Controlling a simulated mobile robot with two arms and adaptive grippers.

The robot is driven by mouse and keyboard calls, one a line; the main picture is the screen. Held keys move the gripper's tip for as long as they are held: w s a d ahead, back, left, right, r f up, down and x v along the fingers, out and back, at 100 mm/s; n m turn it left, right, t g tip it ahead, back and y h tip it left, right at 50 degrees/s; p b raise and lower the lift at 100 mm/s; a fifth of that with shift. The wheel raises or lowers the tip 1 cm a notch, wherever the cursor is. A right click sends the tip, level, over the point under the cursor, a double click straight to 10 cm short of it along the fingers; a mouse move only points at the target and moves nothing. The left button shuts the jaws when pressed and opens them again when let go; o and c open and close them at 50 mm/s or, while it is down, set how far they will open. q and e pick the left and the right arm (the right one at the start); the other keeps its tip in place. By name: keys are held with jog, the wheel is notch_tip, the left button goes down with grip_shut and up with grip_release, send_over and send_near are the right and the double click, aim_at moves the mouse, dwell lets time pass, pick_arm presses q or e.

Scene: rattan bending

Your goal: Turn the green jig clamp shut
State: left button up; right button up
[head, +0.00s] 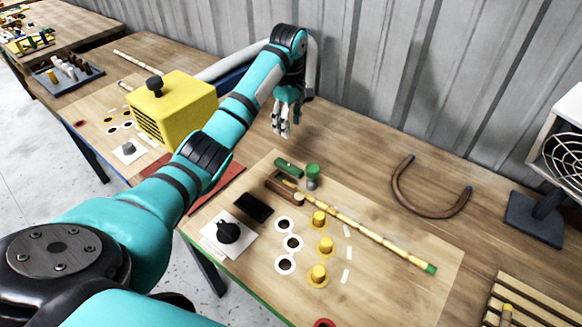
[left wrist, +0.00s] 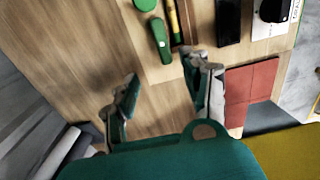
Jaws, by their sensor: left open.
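The green jig clamp shows as a green lever bar (head: 289,168) beside a wooden block (head: 284,187) on the pale board. It also shows in the left wrist view (left wrist: 160,40). A green round knob (head: 313,171) on a grey base stands just right of the bar. A rattan cane (head: 365,230) with a green end runs from the block toward the lower right. My left gripper (head: 284,132) is open and empty, above the table beyond the clamp, fingers pointing down. In the left wrist view its spread fingers (left wrist: 163,78) do not touch the clamp. My right gripper is not in view.
Yellow pegs (head: 325,246), white-ringed holes (head: 292,243), a black dial (head: 228,232) and a black flat object (head: 253,207) are on the near side. A bent brown cane (head: 430,212) lies right. A yellow box (head: 175,108) stands left. A metal wall (head: 420,70) borders the back.

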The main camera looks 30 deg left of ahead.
aim_at(289, 165)
pick_arm(q)
jog(key=f, duration=0.5)
jog(key=f+p, duration=0.1)
jog(key=f, duration=0.8)
jog(key=shift+s+f+p, duration=0.3)
jog(key=shift+p, duration=0.05)
jog(key=shift+f, duration=0.6)
grip_shut()
